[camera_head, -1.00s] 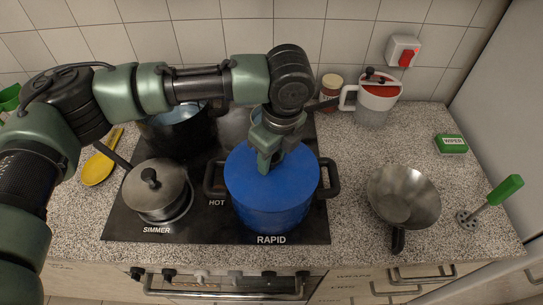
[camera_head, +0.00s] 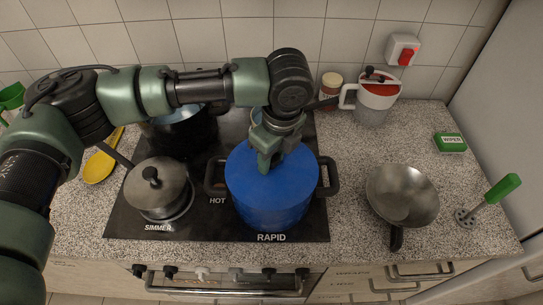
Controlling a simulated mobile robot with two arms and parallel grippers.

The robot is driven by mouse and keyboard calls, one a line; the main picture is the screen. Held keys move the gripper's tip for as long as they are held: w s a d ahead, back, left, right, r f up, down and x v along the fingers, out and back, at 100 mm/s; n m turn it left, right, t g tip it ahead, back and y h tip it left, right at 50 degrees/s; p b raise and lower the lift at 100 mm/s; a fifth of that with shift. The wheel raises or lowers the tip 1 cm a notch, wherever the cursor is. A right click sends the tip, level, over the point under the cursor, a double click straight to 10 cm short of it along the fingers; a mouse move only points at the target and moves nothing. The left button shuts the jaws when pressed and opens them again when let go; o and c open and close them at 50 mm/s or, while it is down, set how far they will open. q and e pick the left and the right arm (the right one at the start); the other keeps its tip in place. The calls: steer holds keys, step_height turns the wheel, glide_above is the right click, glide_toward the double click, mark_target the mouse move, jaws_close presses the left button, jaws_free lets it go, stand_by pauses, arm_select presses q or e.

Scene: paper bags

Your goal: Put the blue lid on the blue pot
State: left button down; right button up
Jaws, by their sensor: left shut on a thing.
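The blue pot (camera_head: 272,215) stands at the front right of the hob, on the burner marked RAPID, with dark handles at its left and right. The blue lid (camera_head: 285,180) lies over the pot's top and looks level; I cannot tell whether it is fully seated. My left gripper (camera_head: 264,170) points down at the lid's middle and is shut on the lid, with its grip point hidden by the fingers. My right gripper is out of view.
A lidded grey pot (camera_head: 156,188) stands left on the hob (camera_head: 215,225). A dark pot (camera_head: 185,130) stands behind it. A metal pan (camera_head: 402,193), a white jug (camera_head: 372,103), a green wiper box (camera_head: 451,143) and a masher (camera_head: 490,200) are on the right counter. A yellow spoon (camera_head: 98,167) lies left.

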arm_select(q)
steer(key=shift+f, duration=0.3)
steer(key=c, duration=0.9)
jaws_free()
steer(key=shift+o, duration=0.2)
steer(key=o, duration=0.4)
steer(key=shift+p, duration=0.3)
step_height(320, 180, up, 7)
steer(key=p, duration=0.8)
